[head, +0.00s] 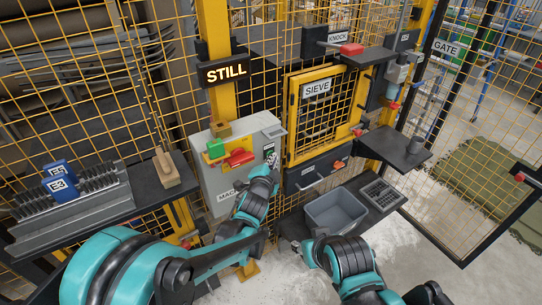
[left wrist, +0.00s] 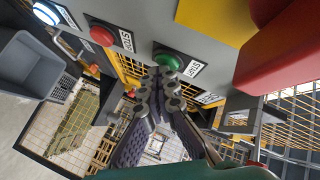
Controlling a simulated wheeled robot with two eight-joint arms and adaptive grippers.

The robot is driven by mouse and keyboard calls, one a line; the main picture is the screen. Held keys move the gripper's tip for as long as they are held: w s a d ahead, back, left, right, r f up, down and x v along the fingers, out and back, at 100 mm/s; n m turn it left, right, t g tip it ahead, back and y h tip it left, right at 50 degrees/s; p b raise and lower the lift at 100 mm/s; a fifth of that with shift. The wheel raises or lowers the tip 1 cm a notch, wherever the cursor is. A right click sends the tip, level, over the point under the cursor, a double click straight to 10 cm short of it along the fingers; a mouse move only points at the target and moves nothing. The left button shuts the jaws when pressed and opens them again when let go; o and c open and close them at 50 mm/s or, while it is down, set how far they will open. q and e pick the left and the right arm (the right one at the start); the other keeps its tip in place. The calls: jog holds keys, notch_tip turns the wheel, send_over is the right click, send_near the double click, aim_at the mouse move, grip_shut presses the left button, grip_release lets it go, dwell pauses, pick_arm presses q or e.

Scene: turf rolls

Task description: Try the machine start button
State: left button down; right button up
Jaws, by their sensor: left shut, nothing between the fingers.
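The grey machine control box (head: 213,181) hangs on the fence at centre left in the head view. In the left wrist view a green button (left wrist: 168,57) with a START label sits on its grey face, and a red button (left wrist: 102,35) with its own label sits to its left. My left gripper (head: 271,160) is at the right side of the box front. In the left wrist view its closed, empty fingertips (left wrist: 160,82) are close to the green button; I cannot tell whether they touch.
A lit STILL sign (head: 226,72) hangs above the box. A red handle (head: 238,157) and a green block (head: 216,148) are on the box. The SIEVE door (head: 318,118) is to the right, above a grey bin (head: 336,210).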

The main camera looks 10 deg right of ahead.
pick_arm(q)
jog(key=shift+s, duration=0.1)
jog(key=shift+s+d, duration=0.25)
jog(key=shift+s, duration=0.45)
jog(key=s, duration=0.1)
jog(key=s+d, duration=0.1)
jog(key=s, duration=0.2)
jog(key=shift+s+d, duration=0.35)
jog(key=shift+d, duration=0.05)
jog(key=shift+f, duration=0.1)
dwell(0.7)
